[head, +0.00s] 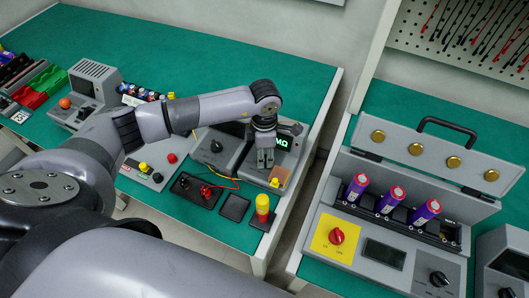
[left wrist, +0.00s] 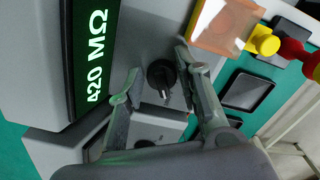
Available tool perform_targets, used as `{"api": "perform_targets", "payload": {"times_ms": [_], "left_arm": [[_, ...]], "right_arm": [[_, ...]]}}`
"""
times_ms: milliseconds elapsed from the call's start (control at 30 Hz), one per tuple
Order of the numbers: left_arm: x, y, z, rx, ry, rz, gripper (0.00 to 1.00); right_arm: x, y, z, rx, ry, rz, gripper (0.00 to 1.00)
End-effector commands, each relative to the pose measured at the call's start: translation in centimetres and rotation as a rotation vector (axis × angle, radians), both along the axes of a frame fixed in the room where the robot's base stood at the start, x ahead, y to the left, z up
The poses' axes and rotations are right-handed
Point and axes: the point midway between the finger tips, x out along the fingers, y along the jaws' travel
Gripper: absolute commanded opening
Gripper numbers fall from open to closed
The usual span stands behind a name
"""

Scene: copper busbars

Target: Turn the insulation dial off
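The insulation tester shows a lit green 420 MΩ display (left wrist: 97,55) in the left wrist view. Its black dial (left wrist: 161,76) sits on the grey panel beside that display. My left gripper (left wrist: 158,66) is open, pointing down at the panel, with one finger on each side of the dial. A gap shows between the dial and the fingers; I cannot tell whether either touches it. In the head view my left gripper (head: 265,160) stands over the tester (head: 240,165) and hides the dial. My right gripper is not in view.
An orange clear cover (head: 278,175) is close beside the gripper, next to a yellow button. A second grey unit with a black knob (head: 216,146) lies left. The right bench holds a battery unit (head: 375,250).

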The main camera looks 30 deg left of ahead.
Motion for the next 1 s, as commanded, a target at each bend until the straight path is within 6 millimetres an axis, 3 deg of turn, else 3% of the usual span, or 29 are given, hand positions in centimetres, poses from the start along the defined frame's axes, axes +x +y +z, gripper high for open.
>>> {"api": "perform_targets", "payload": {"times_ms": [133, 600, 1000], "left_arm": [[0.0, -0.01, 0.0, 0.0, 0.0, 0.0, 0.32], [0.02, -0.02, 0.06, -0.001, -0.001, 0.0, 0.01], [0.11, 0.02, -0.01, 0.0, -0.001, 0.068, 0.0]], "right_arm": [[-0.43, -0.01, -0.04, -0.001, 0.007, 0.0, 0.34], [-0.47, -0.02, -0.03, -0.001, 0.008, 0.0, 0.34], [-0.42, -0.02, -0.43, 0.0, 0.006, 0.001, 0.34]]}}
